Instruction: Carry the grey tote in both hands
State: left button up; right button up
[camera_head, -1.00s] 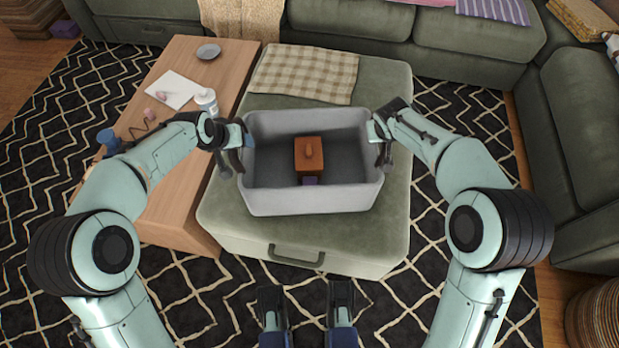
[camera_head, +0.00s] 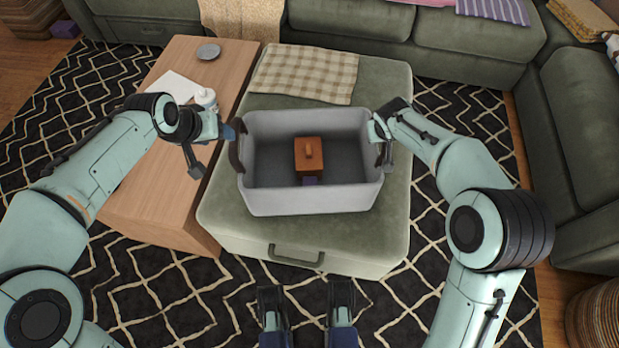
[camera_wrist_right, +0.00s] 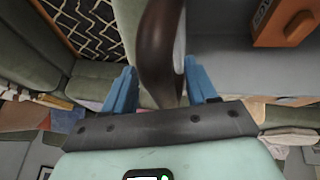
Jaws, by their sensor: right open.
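The grey tote (camera_head: 313,201) stands upright on the green ottoman. It holds an orange-brown box (camera_head: 309,157) with a knob and a small purple thing (camera_head: 309,181). My left gripper (camera_head: 230,131) is beside the tote's dark left handle (camera_head: 236,158), at its upper end; its finger gap is unclear. My right gripper (camera_head: 376,131) is at the right handle. In the right wrist view its blue fingers (camera_wrist_right: 163,92) are open, one on either side of the dark brown handle (camera_wrist_right: 160,50). The orange-brown box also shows there (camera_wrist_right: 287,22).
The green ottoman (camera_head: 310,240) has a checked cloth (camera_head: 305,73) behind the tote. A wooden table (camera_head: 160,205) at left carries a white bottle (camera_head: 206,98), paper (camera_head: 173,86) and a grey dish (camera_head: 208,51). Green sofa seats (camera_head: 470,42) stand behind and at right.

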pick_arm(q)
jog(key=shift+r, duration=0.1)
pick_arm(e)
jog(key=v, duration=1.2)
